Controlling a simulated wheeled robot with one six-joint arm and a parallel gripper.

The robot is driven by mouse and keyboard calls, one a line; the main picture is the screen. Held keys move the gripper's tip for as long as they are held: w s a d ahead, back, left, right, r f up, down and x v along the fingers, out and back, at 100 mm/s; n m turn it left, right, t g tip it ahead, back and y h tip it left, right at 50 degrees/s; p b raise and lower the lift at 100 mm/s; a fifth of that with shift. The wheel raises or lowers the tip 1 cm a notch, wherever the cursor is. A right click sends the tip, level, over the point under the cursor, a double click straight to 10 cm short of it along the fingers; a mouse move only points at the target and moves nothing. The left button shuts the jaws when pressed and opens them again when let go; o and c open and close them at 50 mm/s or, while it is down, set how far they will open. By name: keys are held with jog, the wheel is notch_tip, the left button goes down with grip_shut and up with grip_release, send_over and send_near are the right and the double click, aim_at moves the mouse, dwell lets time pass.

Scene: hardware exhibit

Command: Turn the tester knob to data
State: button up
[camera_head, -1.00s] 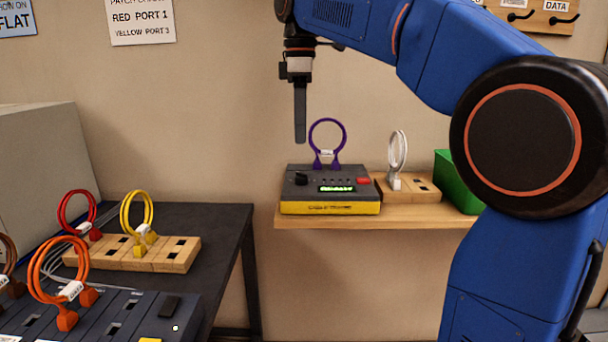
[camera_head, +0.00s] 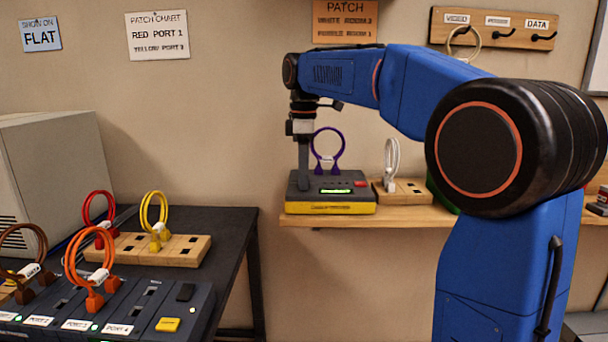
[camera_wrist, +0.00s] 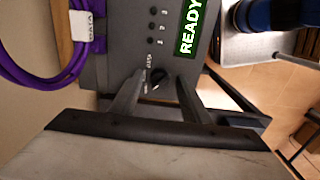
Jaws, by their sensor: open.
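The tester (camera_head: 331,196) is a dark grey box with a yellow front on the wooden shelf. Its green screen reads READY in the wrist view (camera_wrist: 189,30). The black knob (camera_wrist: 156,77) shows in the wrist view, with a light pointer mark and small lettering beside it that I cannot read. My gripper (camera_wrist: 158,82) is open, its fingers reaching down to either side of the knob. I cannot tell whether they touch it. In the head view my gripper (camera_head: 303,186) is over the tester's left part and hides the knob.
A purple cable loop (camera_head: 328,146) stands at the back of the tester, close to my gripper. A white cable (camera_head: 392,158) stands in a wooden block to the right. A dark table (camera_head: 229,236) with several cables and a port panel is at the left.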

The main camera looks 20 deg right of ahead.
jog(key=c, duration=1)
jog(key=shift+c, duration=0.2)
jog(key=shift+m, duration=0.4)
jog(key=m, duration=0.9)
jog(key=shift+r, duration=0.1)
jog(key=m, duration=1)
